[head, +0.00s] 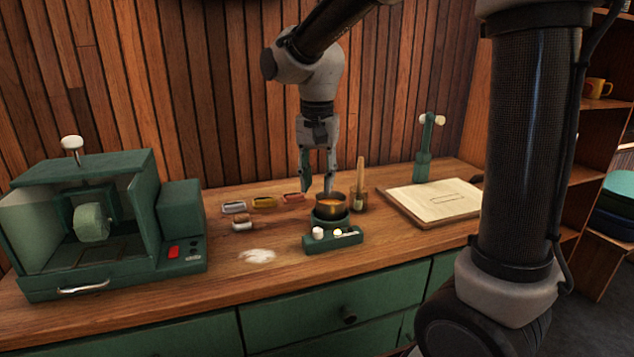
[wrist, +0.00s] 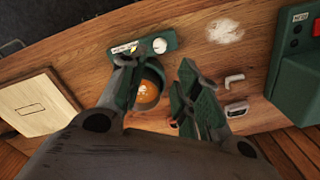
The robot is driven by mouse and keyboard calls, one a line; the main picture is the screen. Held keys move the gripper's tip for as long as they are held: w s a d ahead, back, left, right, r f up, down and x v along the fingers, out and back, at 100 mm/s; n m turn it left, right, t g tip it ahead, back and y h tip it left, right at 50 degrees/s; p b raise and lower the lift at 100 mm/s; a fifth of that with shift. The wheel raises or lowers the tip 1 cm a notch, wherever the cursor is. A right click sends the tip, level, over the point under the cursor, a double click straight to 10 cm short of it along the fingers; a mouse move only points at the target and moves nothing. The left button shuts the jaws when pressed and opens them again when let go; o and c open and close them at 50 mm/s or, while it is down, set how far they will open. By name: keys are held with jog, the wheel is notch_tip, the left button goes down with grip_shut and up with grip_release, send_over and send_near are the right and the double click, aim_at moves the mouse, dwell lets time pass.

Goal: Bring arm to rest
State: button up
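My gripper (head: 318,186) hangs pointing down over the wooden counter (head: 285,285), just behind and above a small brass-coloured pot (head: 331,207). Its two fingers stand apart with nothing held between them. In the wrist view the open fingers (wrist: 157,78) frame part of the pot (wrist: 150,92), which has an orange-brown content with a pale patch. The pot sits on a green warmer with a control strip (head: 333,239). From these views I cannot tell whether a finger touches the pot.
A jar with a brush (head: 359,196) stands right of the pot. A board with a pale sheet (head: 440,200) and a green upright tool (head: 424,160) are further right. A green machine (head: 90,225) fills the counter's left end; a shelf (head: 595,120) stands far right.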

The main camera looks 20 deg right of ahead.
jog(key=s+d+r+n+t, duration=0.1)
jog(key=s+d+n+t, duration=0.1)
jog(key=s+d, duration=0.5)
jog(key=s+d+r+n+t, duration=0.2)
jog(key=s+d+n, duration=0.2)
jog(key=s+d, duration=0.3)
jog(key=s, duration=0.5)
jog(key=shift+d+r+n, duration=0.15)
jog(key=shift+d+n, duration=0.1)
jog(key=shift+n, duration=0.05)
